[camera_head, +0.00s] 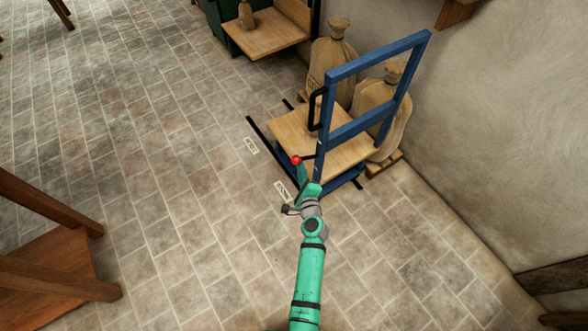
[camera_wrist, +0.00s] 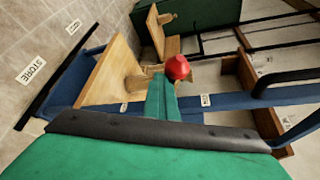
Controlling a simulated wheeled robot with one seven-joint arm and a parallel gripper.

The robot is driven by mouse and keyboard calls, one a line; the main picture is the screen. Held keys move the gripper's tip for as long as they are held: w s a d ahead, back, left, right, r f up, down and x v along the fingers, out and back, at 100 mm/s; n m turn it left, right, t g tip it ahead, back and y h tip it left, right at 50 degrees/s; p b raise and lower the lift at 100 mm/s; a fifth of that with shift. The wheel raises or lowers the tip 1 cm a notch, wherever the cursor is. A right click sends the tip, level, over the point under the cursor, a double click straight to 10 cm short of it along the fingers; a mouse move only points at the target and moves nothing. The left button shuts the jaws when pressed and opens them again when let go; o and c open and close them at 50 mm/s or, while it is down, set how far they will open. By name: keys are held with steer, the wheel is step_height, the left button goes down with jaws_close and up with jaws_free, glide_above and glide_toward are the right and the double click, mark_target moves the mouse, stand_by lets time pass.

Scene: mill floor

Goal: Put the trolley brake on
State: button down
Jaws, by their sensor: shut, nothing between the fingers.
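The trolley has a wooden deck (camera_head: 288,128) and a tall blue frame (camera_head: 378,55) with a black handle (camera_head: 314,108). Its brake lever is a thin dark bar ending in a red knob (camera_head: 296,160) at the deck's near side. The red knob also shows in the wrist view (camera_wrist: 177,67), just past my fingertips. My gripper (camera_head: 302,172) is shut and empty, right beside the knob on its near side. In the wrist view, my closed green fingers (camera_wrist: 162,98) point at the knob. I cannot tell whether they touch it.
Filled sacks (camera_head: 331,62) stand behind the trolley near the wall. Black floor lines and a label (camera_head: 251,146) lie left of it. A wooden-topped bench (camera_head: 265,33) is at the back. Brown wooden furniture (camera_head: 50,265) is at lower left; the tiled floor between is clear.

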steer(key=shift+w+d+r, duration=0.2)
steer(key=shift+w+r, duration=0.15)
steer(key=shift+r, duration=0.4)
steer(key=shift+f, duration=2.35)
steer(key=s+d+r, duration=0.3)
steer(key=s+d, duration=0.2)
steer(key=s, duration=0.3)
steer(key=shift+s+r, duration=0.35)
steer(key=s+a+n+g+h, duration=0.25)
steer(key=s+n, duration=0.65)
steer(key=s, duration=1.3)
steer(key=s+a+r+n+t, duration=0.1)
steer(key=s+a+r+n, duration=0.1)
steer(key=s+r+n, duration=0.3)
steer(key=s+a+r+n+t, duration=0.1)
steer(key=s+r+n, duration=0.5)
steer(key=r, duration=0.7)
steer(key=s+a, duration=0.1)
steer(key=s, duration=0.1)
steer(key=shift+s+a, duration=0.3)
steer(key=shift+s, duration=0.1)
